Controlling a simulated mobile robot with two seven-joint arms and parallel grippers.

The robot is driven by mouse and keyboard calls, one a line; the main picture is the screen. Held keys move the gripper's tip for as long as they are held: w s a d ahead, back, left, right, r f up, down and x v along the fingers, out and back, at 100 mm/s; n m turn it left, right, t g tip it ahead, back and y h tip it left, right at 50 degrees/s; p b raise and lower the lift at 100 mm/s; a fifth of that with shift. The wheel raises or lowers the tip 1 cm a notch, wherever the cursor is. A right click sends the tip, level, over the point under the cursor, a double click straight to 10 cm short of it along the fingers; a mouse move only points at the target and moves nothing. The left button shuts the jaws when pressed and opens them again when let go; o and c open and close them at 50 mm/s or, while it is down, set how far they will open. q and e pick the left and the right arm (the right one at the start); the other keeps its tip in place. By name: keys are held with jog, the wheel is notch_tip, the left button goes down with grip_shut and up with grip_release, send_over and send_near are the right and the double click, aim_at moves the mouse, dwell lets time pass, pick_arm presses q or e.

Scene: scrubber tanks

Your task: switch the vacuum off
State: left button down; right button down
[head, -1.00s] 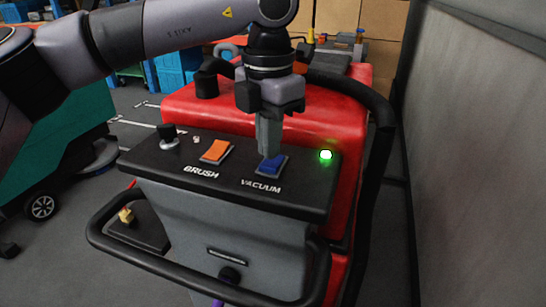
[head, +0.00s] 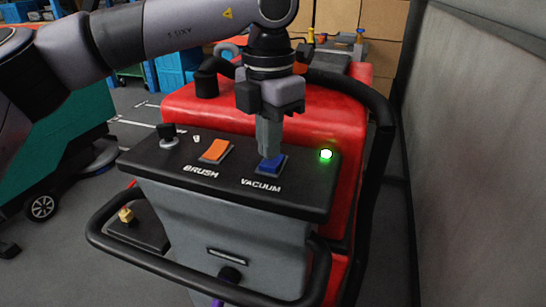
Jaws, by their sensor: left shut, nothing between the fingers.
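The blue vacuum switch (head: 271,165) is a rocker on the black control panel (head: 225,190), above the printed word VACUUM. My left gripper (head: 268,153) points down, shut and empty, with its fingertips at the upper part of the blue rocker. The tips appear to touch it and hide part of it. A green lamp (head: 326,154) to the right of the switch is lit. My right gripper is not in view.
An orange BRUSH switch (head: 215,151) and a black knob (head: 168,134) sit left on the same panel. A black handlebar (head: 190,275) loops in front. A grey wall (head: 480,150) stands on the right, and a black hose (head: 378,170) runs beside the red tank.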

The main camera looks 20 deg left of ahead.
aim_at(269, 164)
pick_arm(q)
jog(key=shift+f+b, duration=0.65)
jog(key=shift+f, duration=0.3)
dwell(0.3)
jog(key=shift+r, duration=0.15)
jog(key=shift+r+p, duration=2.7)
jog(key=shift+r, duration=0.75)
jog(key=shift+s+f, duration=0.1)
